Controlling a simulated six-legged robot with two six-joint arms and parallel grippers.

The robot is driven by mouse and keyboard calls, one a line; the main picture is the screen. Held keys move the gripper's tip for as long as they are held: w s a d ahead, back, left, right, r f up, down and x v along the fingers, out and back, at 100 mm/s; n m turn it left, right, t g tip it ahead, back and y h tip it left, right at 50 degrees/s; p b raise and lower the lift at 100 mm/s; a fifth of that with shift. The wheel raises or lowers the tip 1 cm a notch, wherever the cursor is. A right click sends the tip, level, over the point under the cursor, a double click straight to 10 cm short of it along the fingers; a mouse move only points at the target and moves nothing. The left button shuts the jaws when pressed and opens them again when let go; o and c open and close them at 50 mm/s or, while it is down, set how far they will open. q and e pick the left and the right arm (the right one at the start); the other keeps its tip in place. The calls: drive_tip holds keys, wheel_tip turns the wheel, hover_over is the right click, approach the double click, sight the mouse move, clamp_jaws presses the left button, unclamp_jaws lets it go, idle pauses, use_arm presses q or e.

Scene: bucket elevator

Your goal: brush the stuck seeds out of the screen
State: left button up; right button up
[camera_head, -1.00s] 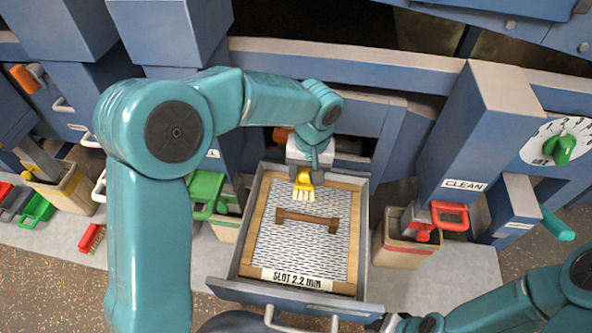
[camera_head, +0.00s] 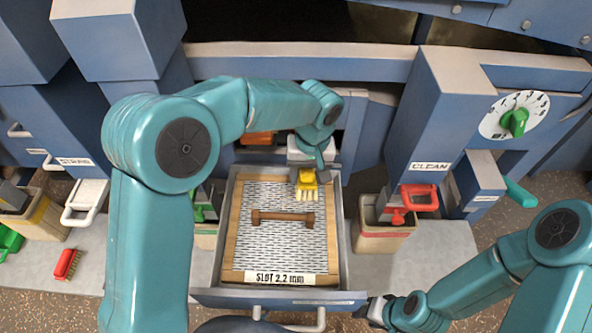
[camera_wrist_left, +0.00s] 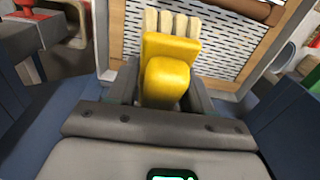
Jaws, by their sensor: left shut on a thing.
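The screen (camera_head: 262,240) is a slotted metal sheet in a wooden frame with a brown bar handle (camera_head: 282,217) across it. It lies in an open drawer (camera_head: 344,250) and is labelled "SLOT 2.2 mm". My left gripper (camera_head: 308,166) is shut on a yellow brush (camera_wrist_left: 168,75) with pale bristles. The brush is over the far right part of the screen, bristles toward it; contact cannot be told. Single seeds are too small to make out. My right gripper (camera_head: 378,312) is by the drawer's front right corner; its fingers are unclear.
A red brush (camera_head: 66,264) lies on the ledge at left. A drawer handle (camera_head: 290,326) sticks out at the front. A green dial (camera_head: 514,122) is at upper right.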

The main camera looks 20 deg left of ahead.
use_arm(q)
drive_tip(key=shift+w+d+p, duration=0.2)
drive_tip(key=shift+w+d, duration=0.05)
drive_tip(key=shift+d, duration=0.65)
drive_tip(key=shift+w+d+p, duration=0.2)
drive_tip(key=shift+w+d, duration=0.05)
drive_tip(key=shift+d, duration=0.65)
drive_tip(key=shift+s+a+r+b, duration=0.1)
drive_tip(key=shift+s+a+b, duration=0.1)
drive_tip(key=shift+a, duration=0.35)
drive_tip(key=shift+s+a+r+b, duration=0.1)
drive_tip(key=shift+a+b, duration=0.05)
drive_tip(key=shift+a, duration=0.4)
drive_tip(key=s+a+r, duration=0.1)
drive_tip(key=a, duration=0.6)
drive_tip(key=s+a+r+b, duration=0.1)
drive_tip(key=s+a, duration=0.1)
drive_tip(key=a, duration=0.5)
drive_tip(key=shift+s, duration=0.3)
wheel_tip(320, 180, up, 6)
drive_tip(key=p, duration=0.4)
drive_tip(key=shift+d, duration=0.2)
